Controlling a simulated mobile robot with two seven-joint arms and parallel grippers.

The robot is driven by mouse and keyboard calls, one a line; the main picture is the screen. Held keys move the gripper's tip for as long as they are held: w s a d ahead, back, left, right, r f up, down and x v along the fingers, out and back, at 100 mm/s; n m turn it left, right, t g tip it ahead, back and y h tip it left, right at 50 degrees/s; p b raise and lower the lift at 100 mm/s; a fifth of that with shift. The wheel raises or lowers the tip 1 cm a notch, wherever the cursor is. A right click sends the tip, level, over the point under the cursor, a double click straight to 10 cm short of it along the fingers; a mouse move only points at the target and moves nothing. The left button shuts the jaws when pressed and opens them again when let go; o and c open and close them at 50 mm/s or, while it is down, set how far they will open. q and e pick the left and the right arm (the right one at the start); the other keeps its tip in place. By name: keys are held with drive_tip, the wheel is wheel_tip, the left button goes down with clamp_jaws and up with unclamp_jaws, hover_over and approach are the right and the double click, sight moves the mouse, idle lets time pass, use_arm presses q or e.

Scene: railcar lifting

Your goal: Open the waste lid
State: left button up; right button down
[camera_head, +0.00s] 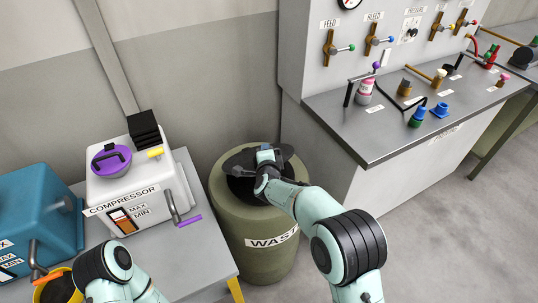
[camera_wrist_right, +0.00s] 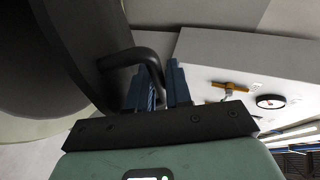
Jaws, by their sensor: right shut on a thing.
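The green waste barrel (camera_head: 255,255) stands in the middle of the head view, marked with a white label. Its dark round lid (camera_head: 240,158) is at the top, partly hidden by my right gripper and forearm. My right gripper (camera_head: 265,152) is over the lid. In the right wrist view its blue fingers (camera_wrist_right: 160,88) are shut on the black curved lid handle (camera_wrist_right: 133,57), with the dark lid (camera_wrist_right: 70,50) at the left. In the head view a dark area shows below the gripper; I cannot tell how far the lid is raised. My left gripper is out of view.
A white compressor (camera_head: 135,185) with a purple bowl-like part on top stands on a grey table (camera_head: 205,255) left of the barrel. A steel workbench (camera_head: 375,140) with valves and bottles is at the right. Clear floor (camera_head: 440,240) lies at the lower right.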

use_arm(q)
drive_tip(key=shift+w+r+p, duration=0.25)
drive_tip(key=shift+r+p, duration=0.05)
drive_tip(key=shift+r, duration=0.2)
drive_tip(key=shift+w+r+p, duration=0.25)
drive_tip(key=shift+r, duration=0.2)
use_arm(e)
drive_tip(key=shift+w+a+r, duration=0.25)
drive_tip(key=shift+w+r, duration=0.5)
drive_tip(key=shift+r, duration=0.2)
drive_tip(key=c, duration=1.2)
unclamp_jaws()
drive_tip(key=shift+o, duration=0.2)
drive_tip(key=shift+f, duration=0.1)
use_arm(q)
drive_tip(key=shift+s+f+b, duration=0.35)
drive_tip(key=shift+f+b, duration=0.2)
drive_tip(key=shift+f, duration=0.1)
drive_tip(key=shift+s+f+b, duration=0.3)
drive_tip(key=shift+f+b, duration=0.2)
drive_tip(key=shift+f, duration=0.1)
use_arm(e)
drive_tip(key=v, duration=1.3)
drive_tip(key=shift+s, duration=0.25)
